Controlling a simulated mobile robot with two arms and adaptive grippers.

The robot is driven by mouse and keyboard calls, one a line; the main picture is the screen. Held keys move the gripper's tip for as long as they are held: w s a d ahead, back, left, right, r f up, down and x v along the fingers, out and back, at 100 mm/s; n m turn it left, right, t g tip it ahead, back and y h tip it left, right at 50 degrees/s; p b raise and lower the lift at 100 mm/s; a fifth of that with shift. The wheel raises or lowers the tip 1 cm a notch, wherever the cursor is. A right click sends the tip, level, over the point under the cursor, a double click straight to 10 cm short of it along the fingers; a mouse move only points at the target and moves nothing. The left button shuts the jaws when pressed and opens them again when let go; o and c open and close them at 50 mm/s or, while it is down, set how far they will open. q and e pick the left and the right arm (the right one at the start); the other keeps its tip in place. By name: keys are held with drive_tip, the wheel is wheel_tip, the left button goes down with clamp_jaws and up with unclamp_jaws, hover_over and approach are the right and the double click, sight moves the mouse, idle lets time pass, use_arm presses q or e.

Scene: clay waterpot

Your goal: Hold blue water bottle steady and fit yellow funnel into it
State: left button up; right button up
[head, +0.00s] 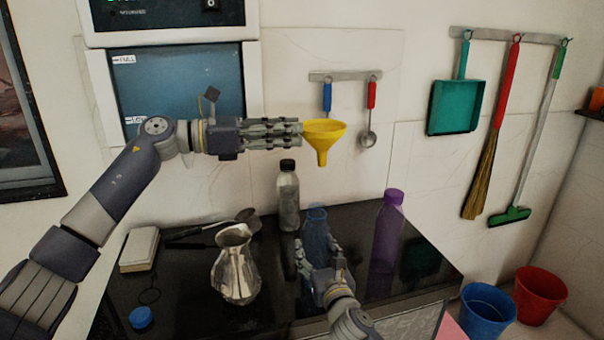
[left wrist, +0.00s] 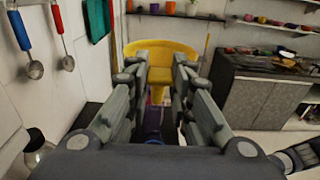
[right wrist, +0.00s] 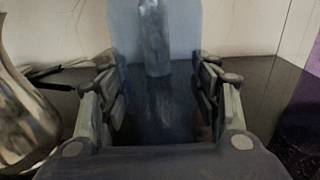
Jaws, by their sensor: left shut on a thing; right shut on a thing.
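The yellow funnel (head: 323,138) is held upright in the air by my left gripper (head: 300,133), which is shut on its rim side. In the left wrist view the funnel (left wrist: 160,58) is between the fingertips. The blue water bottle (head: 316,232) stands on the black counter, below the funnel and slightly left of it. My right gripper (head: 325,262) is shut on the bottle, low on its body. In the right wrist view the translucent bottle (right wrist: 155,105) fills the space between the fingers. The funnel's spout is clear of the bottle's mouth.
A clear bottle with a black cap (head: 288,196) stands behind the blue bottle, and a purple bottle (head: 386,240) to its right. A metal pitcher (head: 235,268) stands left. A blue cap (head: 141,317) lies front left. Ladles (head: 368,125) hang behind the funnel.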

use_arm(q)
wheel_tip(320, 180, down, 13)
drive_tip(key=shift+a+r, duration=0.15)
drive_tip(key=shift+a, duration=0.25)
idle(0.9)
drive_tip(key=shift+s, duration=0.1)
drive_tip(key=o, duration=1)
drive_tip(key=shift+c, duration=0.2)
drive_tip(key=v, duration=1.2)
drive_tip(key=shift+r, duration=0.2)
